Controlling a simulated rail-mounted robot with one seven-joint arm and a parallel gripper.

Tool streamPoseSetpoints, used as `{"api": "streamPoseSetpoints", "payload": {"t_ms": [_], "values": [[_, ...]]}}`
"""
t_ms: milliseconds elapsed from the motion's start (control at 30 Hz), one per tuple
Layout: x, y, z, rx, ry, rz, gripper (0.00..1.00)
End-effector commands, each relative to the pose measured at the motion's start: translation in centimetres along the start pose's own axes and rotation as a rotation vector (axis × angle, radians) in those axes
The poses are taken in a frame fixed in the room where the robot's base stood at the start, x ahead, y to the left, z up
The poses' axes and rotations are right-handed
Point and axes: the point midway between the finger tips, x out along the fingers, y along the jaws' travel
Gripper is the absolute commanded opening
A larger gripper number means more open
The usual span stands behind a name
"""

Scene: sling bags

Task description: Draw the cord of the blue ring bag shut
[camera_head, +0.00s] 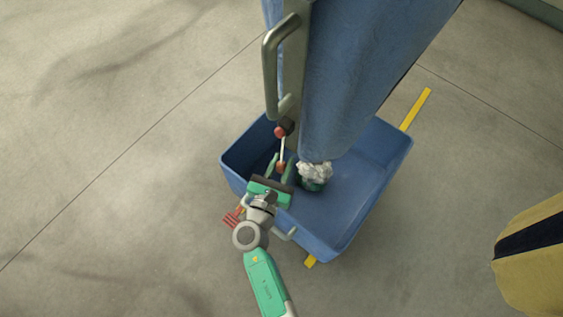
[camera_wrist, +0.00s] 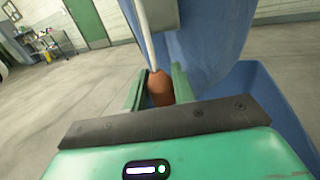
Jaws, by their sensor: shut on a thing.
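The large blue bag (camera_head: 350,85) hangs tapering above a blue bin, and it also shows in the wrist view (camera_wrist: 205,50). A crumpled white and green piece (camera_head: 315,175) shows at its lower end. A pale cord (camera_head: 282,150) runs down from a red and dark fitting (camera_head: 281,131) to an orange-brown knob (camera_head: 281,167). My gripper (camera_head: 281,168) is shut on the knob. In the wrist view the knob (camera_wrist: 160,88) sits between the two green fingers, with the cord (camera_wrist: 146,35) rising taut from it. No ring is clearly visible on the bag.
The blue bin (camera_head: 375,200) stands under the bag, close to my gripper. A grey post with a handle (camera_head: 270,70) rises beside the bag. A yellow and black sack (camera_head: 530,255) is at the right. Open concrete floor lies to the left.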

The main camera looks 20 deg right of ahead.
Motion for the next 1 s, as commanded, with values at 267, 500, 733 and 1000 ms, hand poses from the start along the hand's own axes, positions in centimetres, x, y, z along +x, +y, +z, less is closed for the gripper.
{"api": "streamPoseSetpoints", "payload": {"t_ms": [267, 500, 733, 1000], "values": [[-0.2, -0.3, -0.8, -0.004, 0.015, -0.001, 0.43], [-0.1, -0.2, -0.5, -0.003, 0.01, 0.0, 0.47], [-3.0, -0.2, -0.1, -0.005, 0.011, 0.003, 0.47], [-7.4, -0.1, -0.3, -0.004, 0.011, 0.002, 0.47]]}}
